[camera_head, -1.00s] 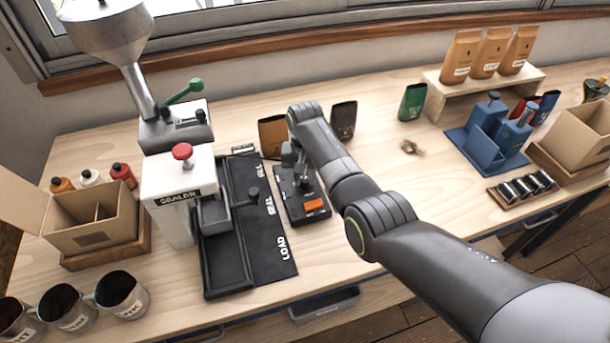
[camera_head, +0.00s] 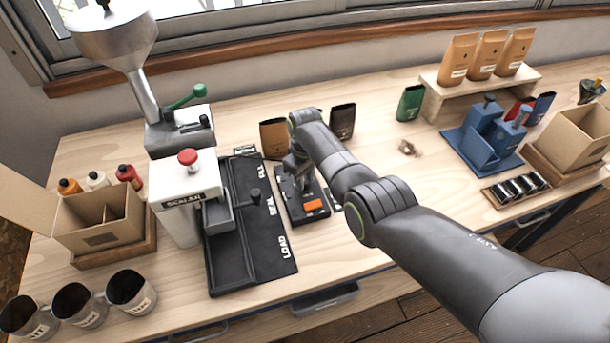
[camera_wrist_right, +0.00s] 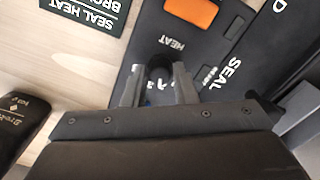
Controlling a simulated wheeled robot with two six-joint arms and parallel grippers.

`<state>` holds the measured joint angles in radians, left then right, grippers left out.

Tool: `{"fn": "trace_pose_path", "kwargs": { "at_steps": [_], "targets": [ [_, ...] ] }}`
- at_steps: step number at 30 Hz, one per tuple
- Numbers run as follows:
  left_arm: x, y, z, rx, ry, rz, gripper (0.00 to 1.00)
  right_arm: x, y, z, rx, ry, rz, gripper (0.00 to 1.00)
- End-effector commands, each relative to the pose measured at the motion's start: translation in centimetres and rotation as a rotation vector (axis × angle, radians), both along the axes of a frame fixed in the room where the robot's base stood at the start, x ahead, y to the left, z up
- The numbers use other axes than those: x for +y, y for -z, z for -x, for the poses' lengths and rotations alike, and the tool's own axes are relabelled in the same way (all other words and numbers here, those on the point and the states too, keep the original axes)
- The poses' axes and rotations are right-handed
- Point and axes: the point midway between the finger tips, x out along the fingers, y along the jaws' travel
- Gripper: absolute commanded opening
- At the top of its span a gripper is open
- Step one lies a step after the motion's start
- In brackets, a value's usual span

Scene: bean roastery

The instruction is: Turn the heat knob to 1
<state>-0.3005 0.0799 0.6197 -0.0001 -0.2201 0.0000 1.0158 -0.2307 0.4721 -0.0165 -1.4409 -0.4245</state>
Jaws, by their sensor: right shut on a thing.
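The heat knob (camera_wrist_right: 160,66) is a dark round knob on the black control panel (camera_wrist_right: 205,50), next to the word HEAT in the right wrist view. My right gripper (camera_wrist_right: 158,75) points down at the panel and its two grey fingers are shut on the knob, one on each side. The number the knob points to is hidden by the fingers. In the head view, the panel (camera_head: 290,208) with its orange switch (camera_head: 313,204) lies right of the black mat, and my right gripper (camera_head: 297,170) covers the knob there. My left gripper is not in view.
The sealer (camera_head: 185,200) and its black mat (camera_head: 282,268) stand left of the panel. A brown bag (camera_head: 273,139) and a dark bag (camera_head: 342,121) stand behind it. A card reading SEAL HEAT (camera_wrist_right: 88,12) lies beside the panel.

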Motion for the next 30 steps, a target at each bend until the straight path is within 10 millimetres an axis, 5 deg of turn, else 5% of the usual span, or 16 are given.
{"fn": "trace_pose_path", "kwargs": {
  "at_steps": [15, 30],
  "targets": [
    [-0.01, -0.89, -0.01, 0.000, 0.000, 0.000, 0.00, 0.01, -0.15, -0.09, -0.003, -0.457, -0.001, 0.02],
    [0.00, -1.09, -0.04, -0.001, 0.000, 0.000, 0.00, 0.02, -0.14, -0.14, -0.005, -0.665, -0.001, 0.02]
  ]
}}
